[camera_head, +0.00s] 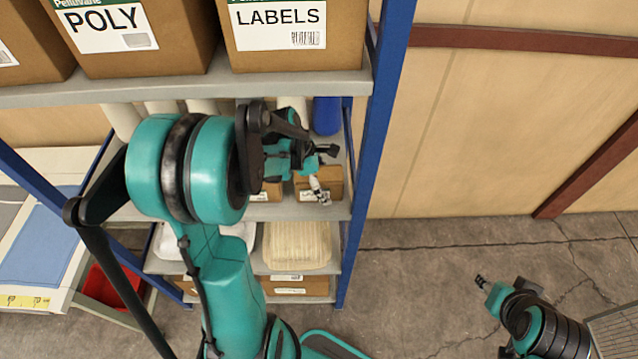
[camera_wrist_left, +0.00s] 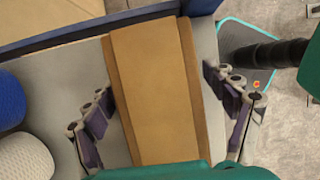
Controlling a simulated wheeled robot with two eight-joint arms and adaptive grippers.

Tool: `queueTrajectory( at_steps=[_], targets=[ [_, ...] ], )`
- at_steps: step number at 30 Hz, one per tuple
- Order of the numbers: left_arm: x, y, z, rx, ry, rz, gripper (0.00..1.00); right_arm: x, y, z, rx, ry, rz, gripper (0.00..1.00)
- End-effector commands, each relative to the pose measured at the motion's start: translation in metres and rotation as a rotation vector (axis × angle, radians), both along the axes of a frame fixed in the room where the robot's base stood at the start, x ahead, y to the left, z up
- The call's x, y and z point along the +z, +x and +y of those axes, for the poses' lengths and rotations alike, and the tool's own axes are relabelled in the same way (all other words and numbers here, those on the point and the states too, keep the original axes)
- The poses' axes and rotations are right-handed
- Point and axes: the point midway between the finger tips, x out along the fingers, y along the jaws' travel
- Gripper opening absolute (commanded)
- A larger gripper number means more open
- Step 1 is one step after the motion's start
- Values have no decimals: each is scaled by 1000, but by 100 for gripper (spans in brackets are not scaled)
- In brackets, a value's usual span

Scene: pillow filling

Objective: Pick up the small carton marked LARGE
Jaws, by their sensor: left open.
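Two small brown cartons sit on the middle shelf in the head view. The right one (camera_head: 333,181) is partly behind my left gripper (camera_head: 325,172); the left one (camera_head: 272,191) is mostly hidden by my arm. Their labels are too small and covered to read, so I cannot tell which says LARGE. In the left wrist view a brown carton (camera_wrist_left: 155,85) lies between the spread fingers of my left gripper (camera_wrist_left: 160,90), with visible gaps on both sides. The gripper is open and empty. My right gripper (camera_head: 481,282) is low at the right, away from the shelf; its fingers are too small to judge.
Large cartons marked POLY (camera_head: 105,25) and LABELS (camera_head: 280,28) stand on the upper shelf (camera_head: 205,90). A blue rack post (camera_head: 378,130) rises right of the small cartons. Blue (camera_head: 327,115) and white rolls stand behind. Open floor (camera_head: 420,270) lies to the right.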

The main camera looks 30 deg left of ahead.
Motion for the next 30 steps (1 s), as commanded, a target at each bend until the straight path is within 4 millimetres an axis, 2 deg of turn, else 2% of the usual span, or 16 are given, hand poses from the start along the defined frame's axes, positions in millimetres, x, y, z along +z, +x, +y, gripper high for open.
queueTrajectory(
  at_steps=[4,5,11,23,30],
  targets=[
    [0,0,0,0,0,0,84,0,0,0,0,0,0,40],
    [0,0,0,0,0,0,79,0,0,0,0,0,0,40],
    [0,0,0,0,0,0,26,0,0,0,0,0,0,40],
    [2,0,0,0,0,0,25,3,0,0,0,0,0,40],
    [21,0,0,0,0,0,25,10,0,0,0,0,0,40]
  ],
)
